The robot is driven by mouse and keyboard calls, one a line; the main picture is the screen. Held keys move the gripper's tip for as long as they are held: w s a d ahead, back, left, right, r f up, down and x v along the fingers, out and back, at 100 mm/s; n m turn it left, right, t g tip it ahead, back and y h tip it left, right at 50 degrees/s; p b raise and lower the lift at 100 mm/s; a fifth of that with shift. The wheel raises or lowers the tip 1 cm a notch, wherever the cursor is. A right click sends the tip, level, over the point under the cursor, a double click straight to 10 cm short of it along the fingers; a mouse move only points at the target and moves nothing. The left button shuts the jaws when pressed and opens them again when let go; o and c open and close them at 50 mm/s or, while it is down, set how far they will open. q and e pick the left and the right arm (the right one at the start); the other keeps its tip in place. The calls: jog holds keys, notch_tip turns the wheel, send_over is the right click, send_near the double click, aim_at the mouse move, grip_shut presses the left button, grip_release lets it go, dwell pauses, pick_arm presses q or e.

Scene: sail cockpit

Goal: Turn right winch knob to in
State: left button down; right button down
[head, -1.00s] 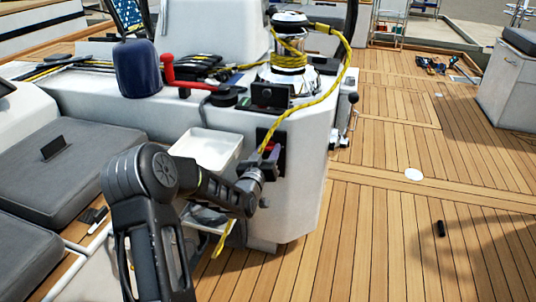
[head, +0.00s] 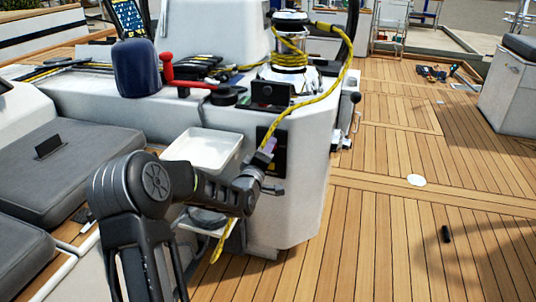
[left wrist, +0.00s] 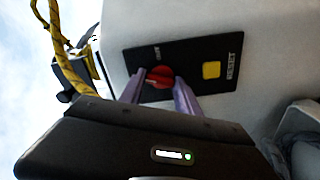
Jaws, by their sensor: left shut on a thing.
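The red winch knob (left wrist: 160,76) sits on a black panel (left wrist: 206,66) on the white console's side. The panel also carries a yellow button (left wrist: 211,70) labelled RESET. My left gripper (left wrist: 157,87) has its two purple fingers on either side of the knob, closed on it. In the head view my left gripper (head: 267,150) is at the panel (head: 277,167), and it hides the knob there. I cannot read the knob's setting or the small label above it. My right gripper is not in view.
A yellow rope (head: 318,97) runs from the winch (head: 290,52) down past the panel, close to my left gripper. A white tray (head: 202,150) is left of the panel. A red handle (head: 180,86) lies on the console top. The wooden deck at right is largely open.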

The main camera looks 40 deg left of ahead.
pick_arm(q)
jog(key=shift+n+b, duration=0.55)
jog(key=shift+n, duration=1.75)
jog(key=c, duration=0.9)
grip_release()
jog(key=shift+s, duration=0.1)
jog(key=p+v, duration=0.2)
jog(key=v, duration=0.5)
jog(key=shift+s+d, duration=0.1)
jog(key=shift+s, duration=0.25)
